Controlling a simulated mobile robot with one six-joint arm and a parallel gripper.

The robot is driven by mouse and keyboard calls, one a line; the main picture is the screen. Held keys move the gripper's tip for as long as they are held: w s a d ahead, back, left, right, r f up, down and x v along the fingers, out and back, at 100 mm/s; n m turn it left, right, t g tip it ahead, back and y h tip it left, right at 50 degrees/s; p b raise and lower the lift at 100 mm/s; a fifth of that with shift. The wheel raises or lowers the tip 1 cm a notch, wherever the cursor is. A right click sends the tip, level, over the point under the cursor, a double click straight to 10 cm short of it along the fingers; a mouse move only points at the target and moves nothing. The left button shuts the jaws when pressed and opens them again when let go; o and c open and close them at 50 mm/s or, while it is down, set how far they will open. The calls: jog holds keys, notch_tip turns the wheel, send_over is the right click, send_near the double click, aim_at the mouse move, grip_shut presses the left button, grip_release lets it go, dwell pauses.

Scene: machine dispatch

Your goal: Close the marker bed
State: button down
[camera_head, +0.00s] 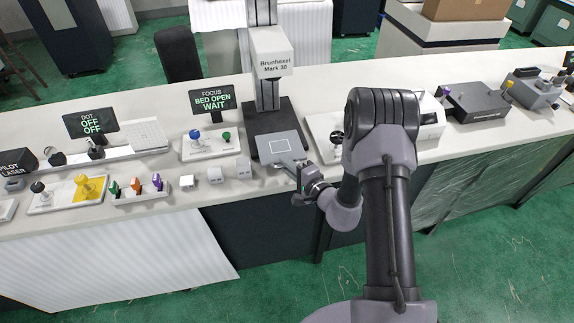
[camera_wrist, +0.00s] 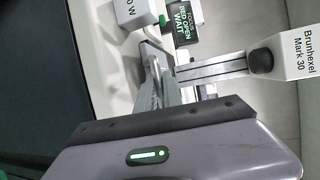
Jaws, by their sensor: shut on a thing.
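The marker bed (camera_head: 279,146) is a grey plate with a white square outline, pulled out in front of the marking machine (camera_head: 271,52) labelled "Brunhexel Mark 30". The display (camera_head: 212,101) beside it reads "FOCUS BED OPEN WAIT"; it also shows in the wrist view (camera_wrist: 181,24). My gripper (camera_head: 302,172) is at the bed's front edge. In the wrist view my gripper's fingers (camera_wrist: 155,72) are shut on the bed (camera_wrist: 152,47); they hide the exact spot they grip. The machine's head also shows in the wrist view (camera_wrist: 292,57).
Left of the bed are a white control panel (camera_head: 210,144) with a blue and a green knob, and small white blocks (camera_head: 215,175) near the counter edge. A white panel with a black knob (camera_head: 325,127) stands close on the right, partly behind my arm.

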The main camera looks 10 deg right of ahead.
aim_at(281, 149)
jog(key=shift+w, duration=0.1)
dwell(0.5)
jog(key=w+b, duration=0.1)
jog(key=w, duration=0.7)
jog(key=shift+w+f+b, duration=0.1)
jog(key=shift+b, duration=0.25)
jog(key=shift+w, duration=0.35)
jog(key=shift+w+r, duration=0.1)
jog(key=shift+r, duration=0.15)
jog(key=c, duration=1.5)
grip_release()
jog(key=shift+w+f, duration=0.1)
jog(key=shift+w, duration=0.05)
